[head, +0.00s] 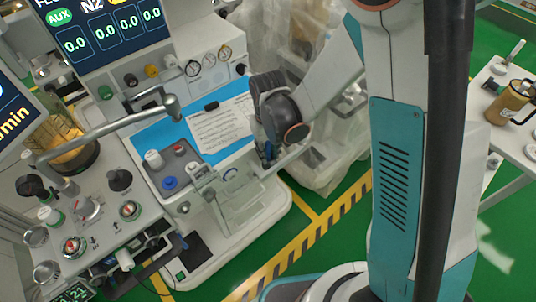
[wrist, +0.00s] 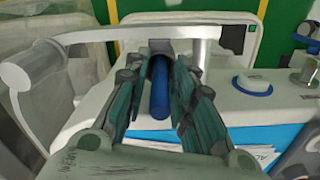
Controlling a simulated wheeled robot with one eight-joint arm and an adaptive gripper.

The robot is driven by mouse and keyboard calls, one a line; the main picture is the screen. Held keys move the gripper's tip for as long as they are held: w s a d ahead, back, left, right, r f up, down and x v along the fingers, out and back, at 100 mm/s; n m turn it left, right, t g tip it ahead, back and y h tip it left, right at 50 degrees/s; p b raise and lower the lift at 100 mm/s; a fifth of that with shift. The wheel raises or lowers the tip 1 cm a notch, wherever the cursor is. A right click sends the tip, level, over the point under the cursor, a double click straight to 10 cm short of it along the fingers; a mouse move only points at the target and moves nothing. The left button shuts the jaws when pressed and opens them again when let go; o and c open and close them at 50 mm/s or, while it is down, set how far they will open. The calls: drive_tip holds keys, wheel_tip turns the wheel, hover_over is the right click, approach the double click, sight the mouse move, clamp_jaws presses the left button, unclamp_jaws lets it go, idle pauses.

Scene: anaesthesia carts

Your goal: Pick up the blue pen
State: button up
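The blue pen (wrist: 159,90) shows in the wrist view as a dark blue rod between the two fingers of my gripper (wrist: 160,60). The fingers are drawn close on both sides of it and look shut on it, near their tips. Its far end is hidden by the fingertips. In the head view my gripper (head: 268,153) points down over the right side of the cart, just right of the paper sheet. There the pen cannot be told apart clearly from the fingers.
The paper sheet (head: 222,124) lies on the blue mat (head: 158,138) on the cart. A grey tray with a blue knob (head: 169,183) is left of my gripper. A metal bar (head: 105,127) crosses above the cart. A side table with an amber jug (head: 509,103) stands at right.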

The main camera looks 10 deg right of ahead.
clamp_jaws()
idle(0.3)
